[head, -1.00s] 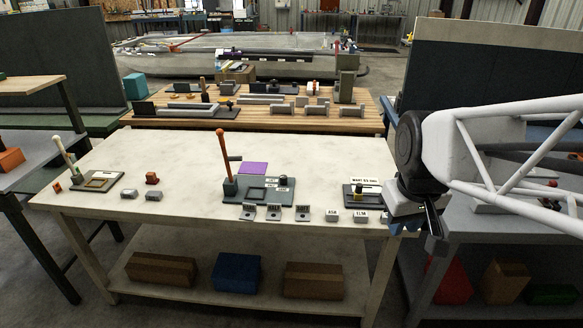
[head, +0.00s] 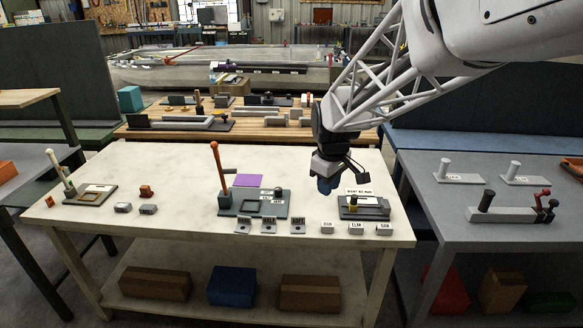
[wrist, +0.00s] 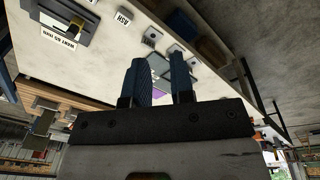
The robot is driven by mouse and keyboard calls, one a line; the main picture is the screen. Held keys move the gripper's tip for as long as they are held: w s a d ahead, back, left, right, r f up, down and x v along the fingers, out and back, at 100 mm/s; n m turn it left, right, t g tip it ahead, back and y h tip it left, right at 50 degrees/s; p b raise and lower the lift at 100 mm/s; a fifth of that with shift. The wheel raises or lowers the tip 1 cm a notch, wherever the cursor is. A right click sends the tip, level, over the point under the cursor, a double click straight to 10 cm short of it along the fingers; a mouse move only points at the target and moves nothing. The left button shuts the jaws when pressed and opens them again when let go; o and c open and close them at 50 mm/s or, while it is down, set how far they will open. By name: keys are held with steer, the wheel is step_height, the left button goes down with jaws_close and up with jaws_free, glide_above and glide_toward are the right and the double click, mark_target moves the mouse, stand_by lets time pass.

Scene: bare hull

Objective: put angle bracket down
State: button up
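My gripper (head: 340,180) hangs above the back right part of the pale table (head: 150,178), left of the small labelled station. In the wrist view its two blue fingers (wrist: 160,82) stand apart with a gap, and I see nothing held between them. Three small grey angled pieces with holes, which look like angle brackets, sit along the front edge: left (head: 243,226), middle (head: 269,226) and right (head: 298,226). Their labels are too small to read surely. The gripper is apart from them, behind and to the right.
A dark fixture (head: 264,207) with an upright orange-topped lever stands mid-table, a purple square (head: 249,180) behind it. The labelled station (head: 365,211) is at right. Small grey blocks (head: 327,228) line the front right edge.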

steer(key=w+a+f+n, duration=0.4)
steer(key=w+a+f, duration=0.5)
steer(key=w+a, duration=0.15)
steer(key=n+g, duration=0.1)
steer(key=n, duration=0.3)
glide_above(269, 217)
steer(key=f, duration=1)
steer(key=shift+w, duration=0.4)
steer(key=shift+f, duration=0.15)
steer(key=shift+f, duration=1.2)
steer(key=shift+f, duration=0.1)
steer(key=shift+s+f, duration=0.2)
steer(key=shift+f, duration=2.3)
steer(key=shift+c, duration=0.4)
